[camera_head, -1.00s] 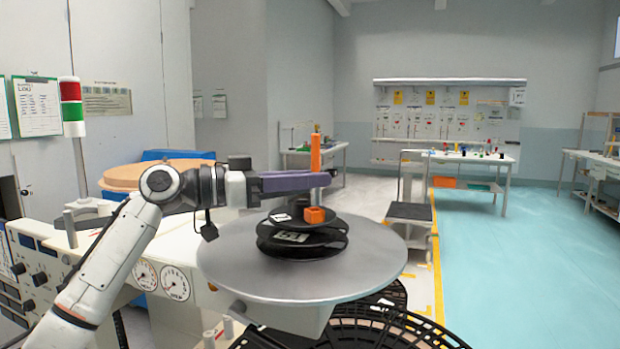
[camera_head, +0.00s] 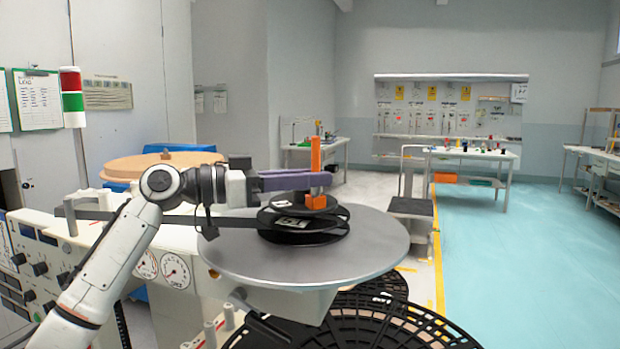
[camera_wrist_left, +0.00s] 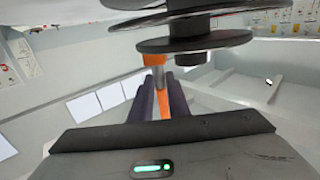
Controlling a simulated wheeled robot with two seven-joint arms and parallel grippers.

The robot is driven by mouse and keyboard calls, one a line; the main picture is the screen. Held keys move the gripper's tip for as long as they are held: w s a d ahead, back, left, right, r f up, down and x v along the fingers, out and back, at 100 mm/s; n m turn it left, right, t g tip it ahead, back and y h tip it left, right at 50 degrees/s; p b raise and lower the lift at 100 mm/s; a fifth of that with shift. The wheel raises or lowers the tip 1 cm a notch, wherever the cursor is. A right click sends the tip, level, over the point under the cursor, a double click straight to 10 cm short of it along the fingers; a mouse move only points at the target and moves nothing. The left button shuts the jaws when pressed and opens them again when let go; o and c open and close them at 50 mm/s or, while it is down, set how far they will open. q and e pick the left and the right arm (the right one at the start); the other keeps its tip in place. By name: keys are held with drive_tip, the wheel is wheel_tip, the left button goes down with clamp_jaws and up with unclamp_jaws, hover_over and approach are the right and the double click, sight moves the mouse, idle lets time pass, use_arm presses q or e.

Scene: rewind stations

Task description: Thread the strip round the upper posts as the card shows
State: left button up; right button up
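My left gripper (camera_head: 318,180) has purple fingers and reaches in from the left, above the stacked black reels (camera_head: 300,224) on a round grey table (camera_head: 380,250). An upright orange piece (camera_head: 316,152) stands between the fingertips, with an orange block (camera_head: 316,200) below them. In the left wrist view the fingers close on the orange piece (camera_wrist_left: 165,104), beside the black discs (camera_wrist_left: 195,44). A dark strip (camera_head: 100,214) runs rightward from a grey post (camera_head: 70,218) and passes behind my arm; its course near the reels is unclear. My right gripper is not in view.
A clipboard sheet (camera_head: 38,98) and another notice (camera_head: 107,95) hang on the left wall, too small to read. A red-green signal light (camera_head: 72,98) and gauges (camera_head: 175,270) stand left. Large black slotted reels (camera_head: 400,330) lie below the table. Open floor is at right.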

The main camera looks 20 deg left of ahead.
use_arm(q)
drive_tip(key=o, duration=0.3)
drive_tip(key=shift+a, duration=0.1)
drive_tip(key=b+v, duration=0.2)
drive_tip(key=v, duration=0.8)
drive_tip(key=shift+s, duration=0.15)
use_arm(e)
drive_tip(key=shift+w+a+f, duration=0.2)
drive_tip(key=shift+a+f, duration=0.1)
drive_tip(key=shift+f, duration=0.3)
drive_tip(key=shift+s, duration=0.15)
